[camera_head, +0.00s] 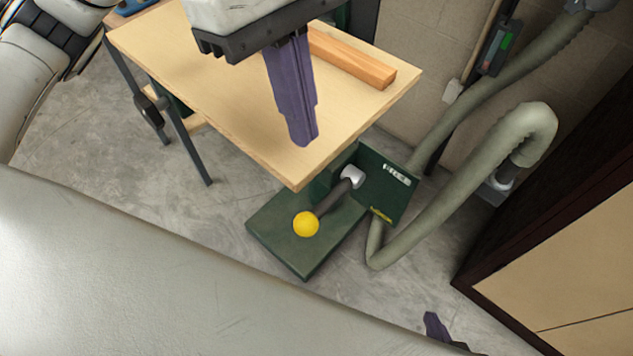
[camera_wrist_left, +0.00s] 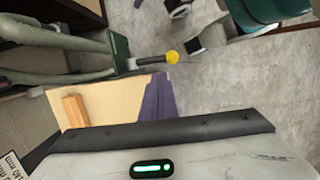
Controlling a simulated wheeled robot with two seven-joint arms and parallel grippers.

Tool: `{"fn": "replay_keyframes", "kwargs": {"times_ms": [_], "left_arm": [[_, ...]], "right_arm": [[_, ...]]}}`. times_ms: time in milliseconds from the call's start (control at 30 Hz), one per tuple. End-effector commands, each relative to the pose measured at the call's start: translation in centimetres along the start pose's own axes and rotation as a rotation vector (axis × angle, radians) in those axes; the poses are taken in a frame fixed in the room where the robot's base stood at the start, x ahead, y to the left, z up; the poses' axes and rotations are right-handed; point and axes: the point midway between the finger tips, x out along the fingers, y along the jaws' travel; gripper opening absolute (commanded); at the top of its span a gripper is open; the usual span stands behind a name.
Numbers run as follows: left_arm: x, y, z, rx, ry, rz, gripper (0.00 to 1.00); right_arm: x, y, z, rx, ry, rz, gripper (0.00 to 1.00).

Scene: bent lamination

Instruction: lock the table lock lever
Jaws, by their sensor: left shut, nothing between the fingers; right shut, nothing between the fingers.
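The lock lever is a dark shaft (camera_head: 331,196) with a yellow ball knob (camera_head: 306,224). It runs from a silver pivot (camera_head: 352,177) on a dark green machine base, with the knob out over the green plate (camera_head: 290,250). The left wrist view also shows the knob (camera_wrist_left: 172,57) and shaft (camera_wrist_left: 150,61). My left gripper (camera_head: 304,142) has purple fingers, shut and empty, appearing over the wooden table; its fingers also show in the left wrist view (camera_wrist_left: 158,76). They are apart from the lever. My right gripper (camera_head: 432,316) shows only its purple tip at the bottom edge, shut and empty.
The light wooden table (camera_head: 190,80) carries an orange-brown wood bar (camera_head: 352,57). A grey-green hose (camera_head: 425,228) bends to the right of the green base. A dark-framed cabinet (camera_head: 570,265) stands at the right. Bare concrete floor (camera_head: 220,215) lies left of the base.

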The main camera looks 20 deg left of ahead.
Motion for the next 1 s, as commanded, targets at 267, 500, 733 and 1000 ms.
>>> {"fn": "replay_keyframes", "kwargs": {"times_ms": [267,500,733,1000], "left_arm": [[6.1,-0.1,0.1,0.0,-0.002,-0.005,0.0],[10.2,-0.1,0.1,0.0,-0.003,-0.003,0.0],[11.8,0.0,0.1,0.0,-0.002,0.0,0.0],[11.9,0.0,0.1,0.0,-0.002,0.001,0.0]], "right_arm": [[0.0,0.0,-0.1,-0.001,0.001,0.001,0.0],[-0.2,0.0,-0.3,0.0,0.003,0.001,0.0],[-0.2,0.1,-0.3,0.0,0.002,0.001,0.0],[-0.2,0.1,-0.1,0.001,-0.001,0.002,0.0]]}}
